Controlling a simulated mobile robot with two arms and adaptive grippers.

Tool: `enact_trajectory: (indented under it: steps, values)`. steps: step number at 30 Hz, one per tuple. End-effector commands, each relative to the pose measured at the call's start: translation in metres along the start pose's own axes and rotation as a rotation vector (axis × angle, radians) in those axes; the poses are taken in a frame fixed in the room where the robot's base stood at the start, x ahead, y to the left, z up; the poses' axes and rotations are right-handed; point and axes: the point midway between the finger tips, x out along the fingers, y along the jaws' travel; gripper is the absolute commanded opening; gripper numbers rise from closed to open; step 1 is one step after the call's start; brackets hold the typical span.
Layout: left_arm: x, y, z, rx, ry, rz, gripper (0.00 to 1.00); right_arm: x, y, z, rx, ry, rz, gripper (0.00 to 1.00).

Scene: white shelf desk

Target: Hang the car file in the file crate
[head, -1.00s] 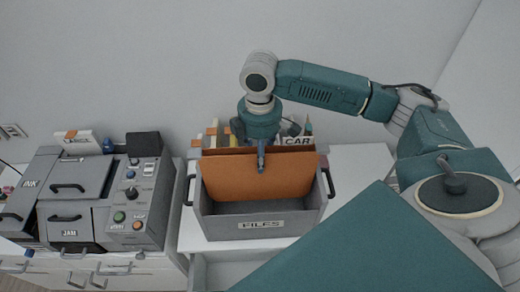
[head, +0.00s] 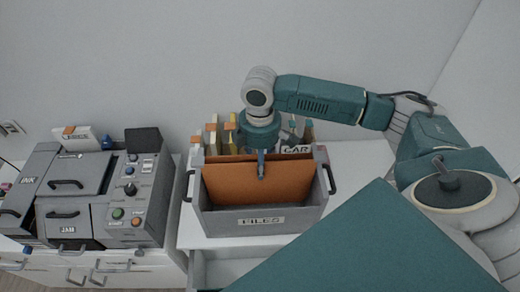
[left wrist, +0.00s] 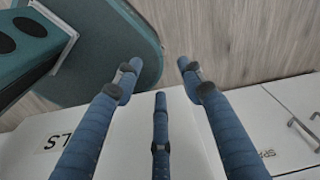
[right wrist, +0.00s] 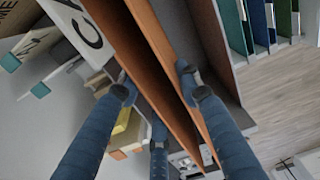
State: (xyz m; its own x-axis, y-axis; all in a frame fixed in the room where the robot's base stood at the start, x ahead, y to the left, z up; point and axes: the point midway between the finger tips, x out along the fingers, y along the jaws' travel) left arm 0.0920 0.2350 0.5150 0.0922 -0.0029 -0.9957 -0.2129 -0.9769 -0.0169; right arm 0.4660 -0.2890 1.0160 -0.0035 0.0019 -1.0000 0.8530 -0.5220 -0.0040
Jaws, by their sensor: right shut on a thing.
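The car file is a brown-orange folder (head: 235,183) with a white CAR tab (head: 296,149) at its upper right. It stands roughly upright in the grey file crate (head: 222,224), which has a FILES label on its front wall. My right gripper (head: 262,165) is shut on the folder's upper edge. In the right wrist view the brown panels (right wrist: 160,60) run between the fingers (right wrist: 152,74), with part of the CAR tab (right wrist: 88,28) at upper left. Whether the folder rests on the crate rails is hidden. My left gripper (left wrist: 158,67) is open and empty, outside the head view.
Yellow and white folders (head: 213,137) stand behind the crate. A grey machine (head: 140,190) with INK and JAM labels and buttons stands to the left. An open drawer (head: 235,270) juts out below the crate. The desk top right of the crate (head: 350,165) is clear.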

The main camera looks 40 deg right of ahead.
Motion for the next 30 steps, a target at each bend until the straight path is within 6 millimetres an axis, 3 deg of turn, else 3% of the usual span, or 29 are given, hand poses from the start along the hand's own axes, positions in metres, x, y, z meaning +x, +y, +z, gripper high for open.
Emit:
enact_trajectory:
  steps: [30]
  values:
    - [0.002, 0.001, 0.001, 0.000, -0.001, 0.001, 0.40, 0.019, 0.000, 0.000, 0.000, 0.000, 0.000, 0.00]
